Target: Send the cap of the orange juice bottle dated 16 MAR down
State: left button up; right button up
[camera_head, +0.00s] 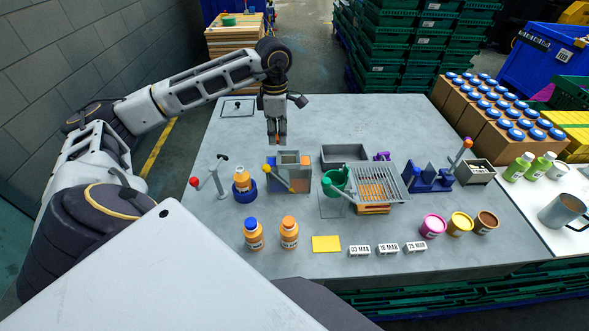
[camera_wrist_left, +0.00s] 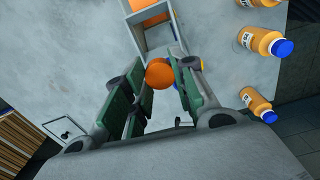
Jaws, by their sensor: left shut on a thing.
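My left gripper (camera_head: 276,139) hangs fingers-down above and behind a grey box with blue and orange panels (camera_head: 305,183). It is shut on an orange cap (camera_wrist_left: 158,73), which shows between the fingers in the left wrist view. An orange juice bottle (camera_head: 242,184) stands upright in a blue ring (camera_head: 246,196) left of the box. A blue-capped bottle (camera_head: 254,238) and an orange-capped bottle (camera_head: 289,238) stand in front. Date cards read 03 MAR (camera_head: 359,251), 16 MAR (camera_head: 388,249) and 25 MAR (camera_head: 416,247). My right gripper is out of view.
A yellow-knobbed lever (camera_head: 278,179) crosses the box front. A red-knobbed stand (camera_head: 211,178) is at left. A green cup (camera_head: 336,177), a wire rack (camera_head: 378,184) and a blue holder (camera_head: 429,178) are at right.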

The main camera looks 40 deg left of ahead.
pick_arm(q)
jog(key=shift+w+d, duration=0.3)
jog(key=shift+w, duration=0.5)
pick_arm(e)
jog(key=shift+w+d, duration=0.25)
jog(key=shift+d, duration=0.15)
pick_arm(q)
jog(key=shift+a, duration=0.1)
jog(key=shift+w, duration=0.1)
jog(key=shift+f, duration=0.15)
jog(key=shift+f+b, duration=1.85)
jog(key=shift+f, duration=1)
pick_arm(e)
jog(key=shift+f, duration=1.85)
